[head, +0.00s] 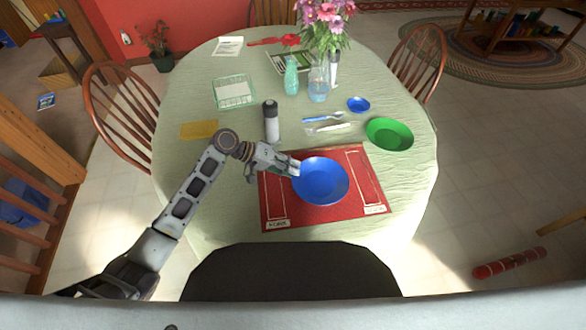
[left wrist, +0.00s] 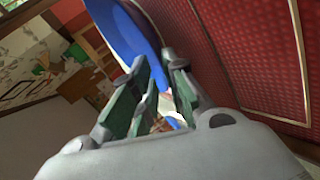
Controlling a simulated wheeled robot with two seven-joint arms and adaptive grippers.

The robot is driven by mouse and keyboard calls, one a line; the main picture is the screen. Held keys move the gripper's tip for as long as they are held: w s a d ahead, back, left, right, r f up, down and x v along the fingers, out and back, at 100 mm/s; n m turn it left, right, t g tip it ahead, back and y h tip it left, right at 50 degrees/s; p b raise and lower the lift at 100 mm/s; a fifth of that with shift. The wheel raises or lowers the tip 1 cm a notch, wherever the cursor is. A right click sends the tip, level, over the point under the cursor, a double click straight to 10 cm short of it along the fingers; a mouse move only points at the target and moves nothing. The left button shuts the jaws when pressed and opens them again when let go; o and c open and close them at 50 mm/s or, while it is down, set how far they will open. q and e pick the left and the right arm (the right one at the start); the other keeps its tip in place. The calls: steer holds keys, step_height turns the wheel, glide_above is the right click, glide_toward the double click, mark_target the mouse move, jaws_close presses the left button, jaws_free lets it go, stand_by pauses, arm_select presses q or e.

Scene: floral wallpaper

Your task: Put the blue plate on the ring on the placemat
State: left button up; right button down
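The blue plate (head: 321,181) is over the middle of the red placemat (head: 370,170) in the head view. I cannot tell whether it rests on the mat or is slightly above it. No ring shows on the mat; the plate covers its middle. My left gripper (head: 294,167) is at the plate's left rim. In the left wrist view, the blue plate (left wrist: 132,30) runs down between the two fingertips (left wrist: 157,68), which are close together on its rim. The mat (left wrist: 217,50) is at the right there. My right gripper is not in view.
A dark-topped bottle (head: 271,122) stands behind the left gripper. A green plate (head: 389,134), a small blue dish (head: 358,104) and cutlery (head: 325,119) lie behind the mat. A flower vase (head: 318,83) stands farther back. The tablecloth (head: 405,185) right of the mat is clear.

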arm_select(q)
steer(key=v, duration=1)
steer(key=shift+a+r, duration=0.2)
steer(key=shift+a, duration=0.1)
